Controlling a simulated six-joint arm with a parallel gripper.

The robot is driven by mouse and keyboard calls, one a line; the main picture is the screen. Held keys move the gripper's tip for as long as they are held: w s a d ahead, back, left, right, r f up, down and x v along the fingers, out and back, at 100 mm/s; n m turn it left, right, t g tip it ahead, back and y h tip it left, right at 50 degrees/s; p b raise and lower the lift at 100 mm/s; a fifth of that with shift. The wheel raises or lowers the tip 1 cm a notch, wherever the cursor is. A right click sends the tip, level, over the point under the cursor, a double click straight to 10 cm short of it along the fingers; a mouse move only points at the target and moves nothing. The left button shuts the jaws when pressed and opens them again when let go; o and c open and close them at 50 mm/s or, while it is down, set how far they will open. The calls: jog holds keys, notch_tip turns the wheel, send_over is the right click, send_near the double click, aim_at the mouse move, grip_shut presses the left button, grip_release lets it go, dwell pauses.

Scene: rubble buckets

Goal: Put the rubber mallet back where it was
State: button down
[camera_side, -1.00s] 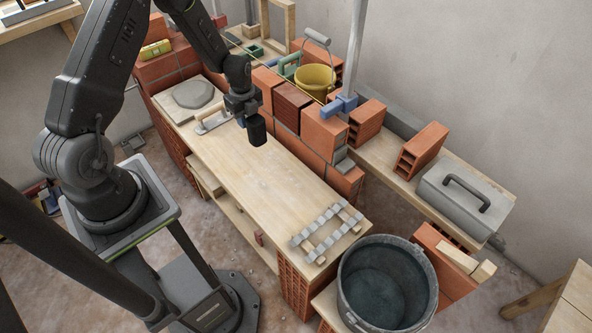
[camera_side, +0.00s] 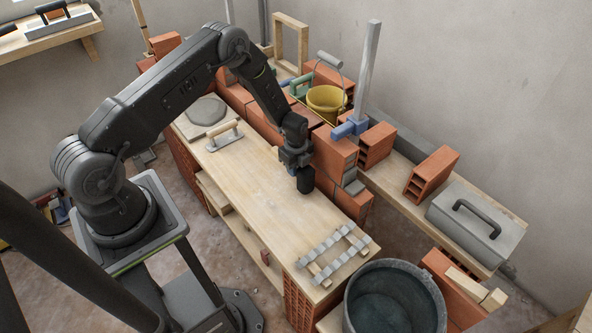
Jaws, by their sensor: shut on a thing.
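My gripper (camera_side: 298,160) is over the middle of the wooden bench, close to the brick wall. It is shut on the rubber mallet (camera_side: 305,181), whose dark, blunt head points down, just above the bench top or touching it; I cannot tell which. The mallet's handle is hidden by the gripper. The wooden bench (camera_side: 235,172) is bare around the mallet. A notched grey rack (camera_side: 334,255) on wooden strips lies at the bench's near right end.
A float with a wooden handle (camera_side: 225,137) and a grey slab (camera_side: 205,110) lie at the bench's far end. The brick wall (camera_side: 335,152) with a blue clamp (camera_side: 350,128) borders the bench. A dark bucket (camera_side: 352,312), yellow bucket (camera_side: 325,103) and grey toolbox (camera_side: 470,230) stand around.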

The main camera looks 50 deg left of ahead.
jog(key=shift+f, duration=0.7)
jog(key=shift+f, duration=0.15)
jog(key=c, duration=0.9)
grip_release()
